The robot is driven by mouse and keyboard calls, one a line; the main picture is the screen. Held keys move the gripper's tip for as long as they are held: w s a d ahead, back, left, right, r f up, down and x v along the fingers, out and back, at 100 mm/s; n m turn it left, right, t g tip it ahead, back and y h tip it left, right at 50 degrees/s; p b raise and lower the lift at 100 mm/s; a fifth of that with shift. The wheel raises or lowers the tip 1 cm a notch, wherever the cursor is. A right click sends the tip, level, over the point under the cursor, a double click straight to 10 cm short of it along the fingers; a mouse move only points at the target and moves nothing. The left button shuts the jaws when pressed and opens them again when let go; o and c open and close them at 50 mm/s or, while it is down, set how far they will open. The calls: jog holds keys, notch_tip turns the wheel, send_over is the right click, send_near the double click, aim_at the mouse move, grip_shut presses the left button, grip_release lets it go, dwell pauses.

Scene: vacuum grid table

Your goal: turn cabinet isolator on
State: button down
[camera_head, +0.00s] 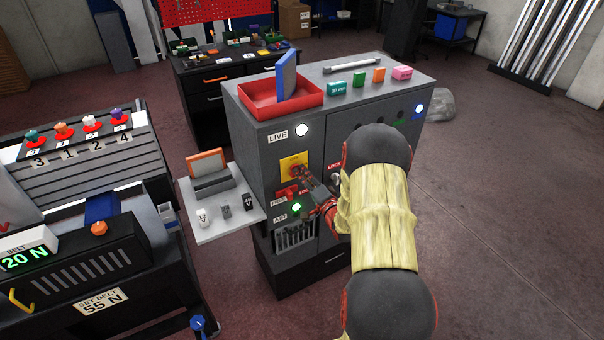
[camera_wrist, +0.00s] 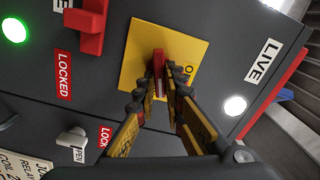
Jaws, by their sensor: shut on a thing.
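The cabinet (camera_head: 255,165) is a dark grey box with a yellow isolator plate (camera_head: 291,160) on its front. In the wrist view the yellow plate (camera_wrist: 185,40) carries a red isolator handle (camera_wrist: 158,65). My gripper (camera_wrist: 166,75) is shut on the red handle, with a finger on each side of it. In the head view my gripper (camera_head: 302,172) reaches the plate from the lower right and hides most of the handle. Lettering on the plate beside the handle is partly covered by a finger. The white lamp by the LIVE label (camera_head: 302,130) is lit.
Below the plate are a red lever (camera_wrist: 90,25), a green lamp (camera_head: 296,207) and LOCKED labels. A small white knob (camera_wrist: 72,140) is near my fingers. A side shelf (camera_head: 240,222) holds small parts. A red tray (camera_head: 258,112) and coloured blocks stand on top.

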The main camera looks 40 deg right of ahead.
jog(key=shift+f+m+p, duration=0.1)
jog(key=shift+m+p, duration=0.25)
jog(key=shift+m, duration=1.25)
jog(key=c, duration=1.9)
grip_release()
jog(key=shift+s, duration=0.15)
jog(key=v, duration=1.1)
jog(key=shift+s+f, duration=0.1)
jog(key=shift+s, duration=0.25)
